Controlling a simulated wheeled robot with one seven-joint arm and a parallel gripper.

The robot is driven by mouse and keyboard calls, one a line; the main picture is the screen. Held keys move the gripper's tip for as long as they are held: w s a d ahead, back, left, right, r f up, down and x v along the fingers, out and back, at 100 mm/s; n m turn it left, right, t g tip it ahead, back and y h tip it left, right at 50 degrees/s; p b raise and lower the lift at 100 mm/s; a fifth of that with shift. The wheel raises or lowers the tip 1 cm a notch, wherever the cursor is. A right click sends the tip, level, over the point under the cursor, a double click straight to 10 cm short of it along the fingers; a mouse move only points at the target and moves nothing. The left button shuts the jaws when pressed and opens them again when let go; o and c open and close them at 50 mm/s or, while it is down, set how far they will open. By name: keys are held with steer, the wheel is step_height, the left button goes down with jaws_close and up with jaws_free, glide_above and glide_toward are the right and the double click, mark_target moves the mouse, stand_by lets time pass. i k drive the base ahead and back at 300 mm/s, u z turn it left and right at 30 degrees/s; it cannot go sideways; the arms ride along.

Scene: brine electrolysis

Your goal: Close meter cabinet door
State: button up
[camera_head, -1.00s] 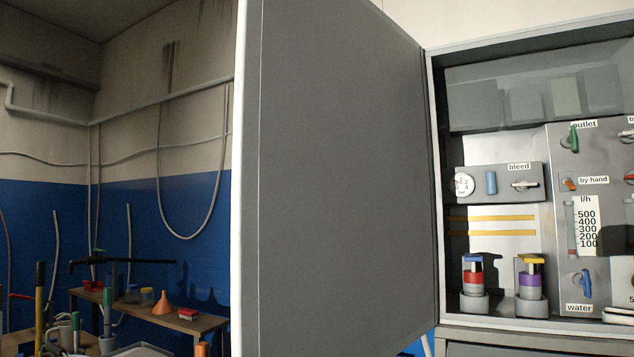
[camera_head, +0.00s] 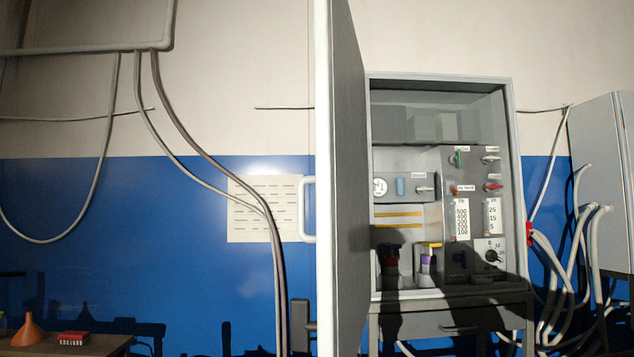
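The meter cabinet (camera_head: 516,180) stands right of centre on a grey stand, its front open. Its grey door (camera_head: 347,180) is swung wide open on the left side, seen almost edge-on. A white bar handle (camera_head: 303,210) sticks out to the left of the door's pale edge. Inside the cabinet I see dials, labelled valves, flow scales and a bottle with a yellow top (camera_head: 430,262). My gripper is not in view. A dark shadow falls over the lower part of the cabinet.
A bench (camera_head: 80,345) with an orange funnel (camera_head: 30,335) and a red box (camera_head: 73,338) is at the lower left. Hoses (camera_head: 215,190) hang on the wall behind the door. A grey box (camera_head: 606,170) with thick hoses stands at the right.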

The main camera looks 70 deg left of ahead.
mark_target(342, 238)
steer(key=k, duration=0.5)
steer(key=u, duration=1.9)
steer(key=i, duration=1)
steer(key=z, duration=0.45)
steer(key=k, duration=0.9)
steer(key=u, duration=0.05)
